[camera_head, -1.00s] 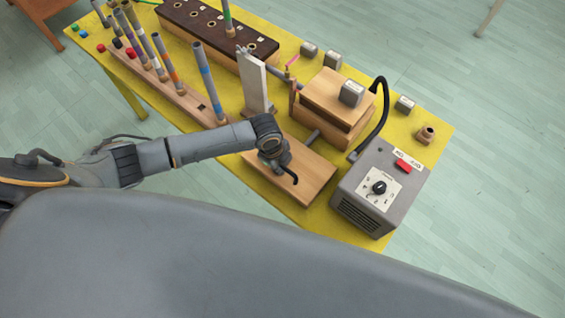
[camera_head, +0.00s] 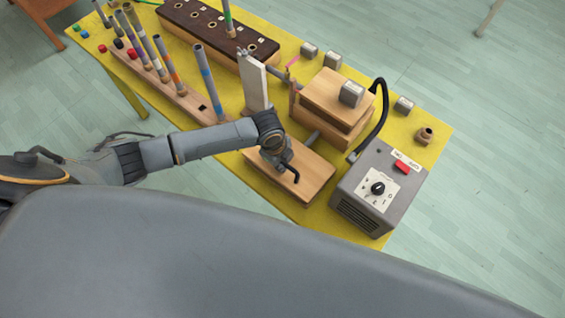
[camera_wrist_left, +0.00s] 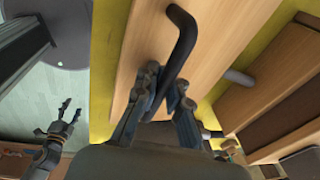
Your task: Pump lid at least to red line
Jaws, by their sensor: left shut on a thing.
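My left gripper (camera_head: 284,160) is over the light wooden board (camera_head: 314,172) near the table's front edge. It is shut on the bent black handle (camera_head: 295,177) of this board; the handle also shows between the fingers in the left wrist view (camera_wrist_left: 183,38). The wooden box with a lid (camera_head: 325,90) stands behind, with a grey weight (camera_head: 351,94) on top. A short red mark (camera_head: 292,62) shows beside a post at its left. I cannot tell the lid's exact height against it. My right gripper (camera_wrist_left: 68,112) shows only in the left wrist view, open and empty.
A grey control box (camera_head: 380,190) with a red switch stands right of the board. A white upright plate (camera_head: 253,82) stands close behind my left wrist. Several striped tubes (camera_head: 207,80) stand in a wooden rail at left. The yellow table (camera_head: 420,150) has little free room.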

